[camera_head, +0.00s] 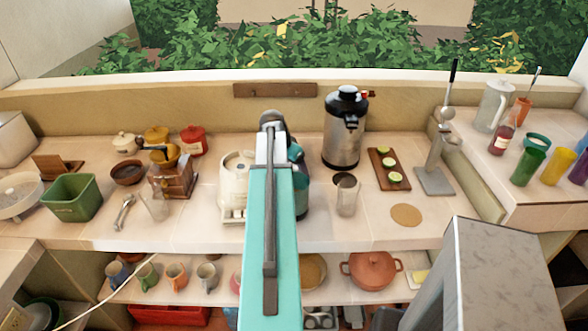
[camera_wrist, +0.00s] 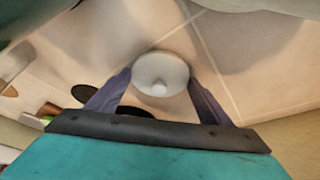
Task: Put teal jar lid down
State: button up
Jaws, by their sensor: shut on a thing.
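In the wrist view, my gripper (camera_wrist: 160,78) has its two dark fingers on either side of a round, pale lid (camera_wrist: 161,68) with a small knob, and is shut on it. The lid looks whitish here rather than teal. In the head view, my arm hides the fingers and the lid. A dark teal rounded thing (camera_head: 299,180), perhaps the jar, shows partly behind my arm on the counter, right of a cream appliance (camera_head: 234,187). I cannot tell how high the lid is above the counter.
A steel urn (camera_head: 342,140), a clear glass (camera_head: 347,198) and a board with green slices (camera_head: 389,169) stand right of my arm. A cork disc (camera_head: 406,215) lies near the front edge. A coffee grinder (camera_head: 173,180) is at left. Bare counter (camera_head: 210,222) shows at the front.

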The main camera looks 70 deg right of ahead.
jog(key=shift+f, duration=0.15)
jog(key=o, duration=1)
jog(key=shift+r, duration=0.3)
jog(key=shift+b+v, duration=1.25)
jog(key=shift+v, duration=4.65)
